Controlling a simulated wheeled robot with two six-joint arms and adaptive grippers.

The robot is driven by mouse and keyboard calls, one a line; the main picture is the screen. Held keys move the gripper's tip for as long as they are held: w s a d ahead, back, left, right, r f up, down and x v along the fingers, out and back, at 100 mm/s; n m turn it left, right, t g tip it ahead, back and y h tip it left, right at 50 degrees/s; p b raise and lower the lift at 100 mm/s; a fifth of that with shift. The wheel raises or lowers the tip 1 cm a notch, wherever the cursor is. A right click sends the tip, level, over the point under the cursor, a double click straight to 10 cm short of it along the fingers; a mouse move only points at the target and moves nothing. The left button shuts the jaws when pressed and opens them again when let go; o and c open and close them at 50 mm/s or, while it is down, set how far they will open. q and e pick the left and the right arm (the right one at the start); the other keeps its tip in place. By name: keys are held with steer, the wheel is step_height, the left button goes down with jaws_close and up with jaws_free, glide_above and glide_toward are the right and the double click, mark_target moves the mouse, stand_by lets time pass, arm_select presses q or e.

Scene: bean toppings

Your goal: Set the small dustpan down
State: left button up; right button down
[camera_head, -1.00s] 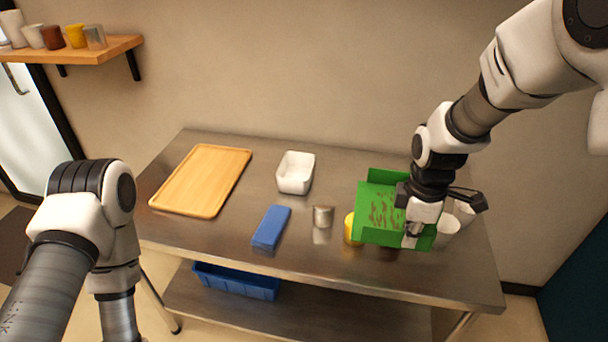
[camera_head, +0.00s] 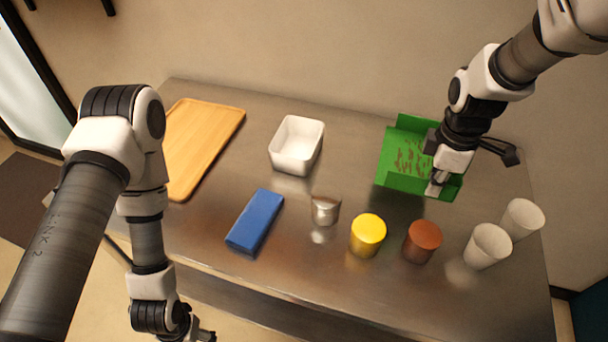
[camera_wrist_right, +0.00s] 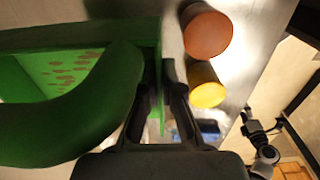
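The small green dustpan (camera_head: 398,180) is at the back right of the metal table in the head view, with brown bean-like pieces on its floor. My right gripper (camera_head: 435,188) is shut on its front wall. In the right wrist view the fingers (camera_wrist_right: 160,100) pinch the thin green wall of the dustpan (camera_wrist_right: 60,135). The dustpan looks about level; I cannot tell whether its underside touches the table. My left gripper (camera_head: 203,336) is at the bottom edge of the head view, mostly cut off, so its opening is hidden.
In front of the dustpan stand a metal cup (camera_head: 325,210), a yellow cup (camera_head: 367,238), a red-brown cup (camera_head: 422,243) and two white cups (camera_head: 486,247). A white bin (camera_head: 297,146), blue block (camera_head: 255,221) and wooden tray (camera_head: 205,143) are left. Bare table lies between bin and dustpan.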

steer(key=shift+w+d+f, duration=0.1)
steer(key=shift+w+f, duration=0.15)
steer(key=shift+f, duration=0.05)
step_height(320, 180, down, 10)
steer(key=shift+s+r, duration=0.1)
steer(key=c, duration=1.6)
jaws_free()
